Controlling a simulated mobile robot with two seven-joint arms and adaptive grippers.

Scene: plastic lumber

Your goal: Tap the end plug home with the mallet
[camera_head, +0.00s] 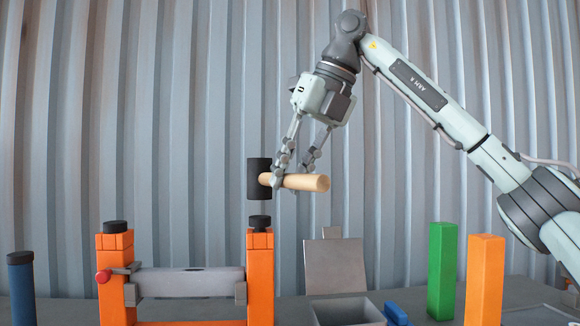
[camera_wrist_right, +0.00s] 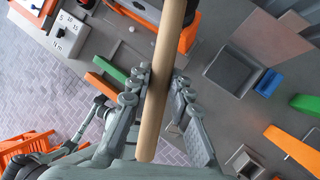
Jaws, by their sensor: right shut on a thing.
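My right gripper (camera_head: 290,177) is shut on the light wooden handle of the mallet (camera_head: 258,178). The mallet's black head is at the left and the handle points right, nearly level. The black end plug (camera_head: 260,221) sits on top of the right orange post (camera_head: 260,275), a short gap below the mallet head. How deep the plug sits is hard to tell. The right wrist view shows the mallet handle (camera_wrist_right: 158,95) between the gripper's fingers (camera_wrist_right: 158,88). What looks like my left gripper (camera_wrist_right: 103,106) shows small at the left there; its jaws are unclear.
A left orange post (camera_head: 115,280) has a similar black top, with a grey clamp (camera_head: 190,282) between the posts. A grey open-lidded box (camera_head: 347,312) and green (camera_head: 442,270) and orange (camera_head: 484,280) uprights stand right. A blue cylinder (camera_head: 20,290) stands far left.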

